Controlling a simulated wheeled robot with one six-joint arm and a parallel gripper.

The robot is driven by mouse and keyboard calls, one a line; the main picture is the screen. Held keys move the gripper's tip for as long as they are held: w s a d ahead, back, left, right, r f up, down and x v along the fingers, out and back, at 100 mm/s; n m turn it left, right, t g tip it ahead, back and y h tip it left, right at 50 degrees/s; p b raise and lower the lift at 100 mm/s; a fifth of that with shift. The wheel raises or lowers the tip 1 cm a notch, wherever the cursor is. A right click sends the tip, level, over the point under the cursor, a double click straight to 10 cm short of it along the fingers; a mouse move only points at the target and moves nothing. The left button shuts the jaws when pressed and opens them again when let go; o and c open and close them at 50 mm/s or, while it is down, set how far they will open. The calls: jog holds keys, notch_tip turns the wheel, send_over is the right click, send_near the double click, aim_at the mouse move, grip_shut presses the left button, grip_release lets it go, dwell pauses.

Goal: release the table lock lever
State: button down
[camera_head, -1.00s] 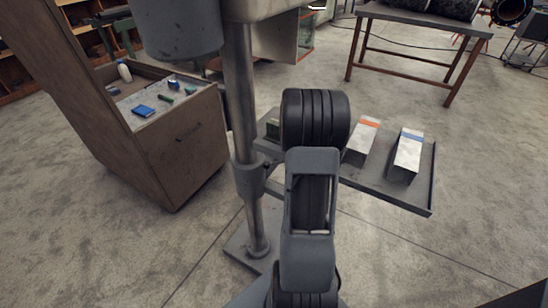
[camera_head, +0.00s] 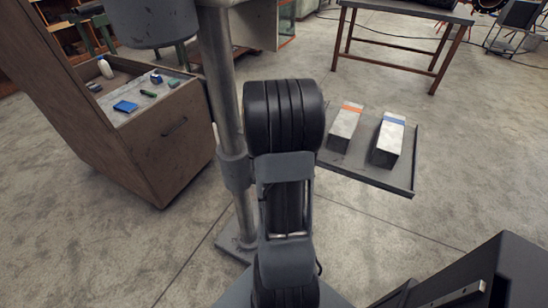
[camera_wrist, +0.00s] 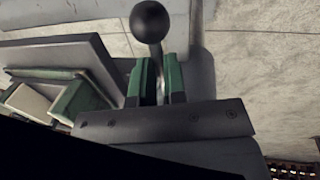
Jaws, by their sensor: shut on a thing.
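The lock lever shows in the wrist view as a black ball knob (camera_wrist: 150,20) on a thin shaft. My gripper (camera_wrist: 159,68) is shut on the lever's shaft between its two green-padded fingers, with the knob standing out beyond the fingertips. In the head view my own arm hides the gripper and the lever. The grey table (camera_head: 368,173) is a flat tray-like plate beside the upright metal column (camera_head: 222,85). The column also shows in the wrist view (camera_wrist: 196,35), just right of the fingers.
Two boxes, one orange-banded (camera_head: 345,124) and one blue-banded (camera_head: 389,142), stand on the table. A wooden cabinet (camera_head: 165,150) with small items on top stands left of the column. A dark box (camera_head: 500,275) is at the lower right. Floor is clear between table and dark box.

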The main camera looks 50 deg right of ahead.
jog(key=shift+s+a+m, duration=0.1)
jog(key=shift+a+m, duration=0.15)
jog(key=shift+m, duration=0.05)
dwell(0.4)
jog(key=c, duration=1.2)
grip_release()
jog(key=shift+o, duration=0.2)
jog(key=shift+d, duration=0.1)
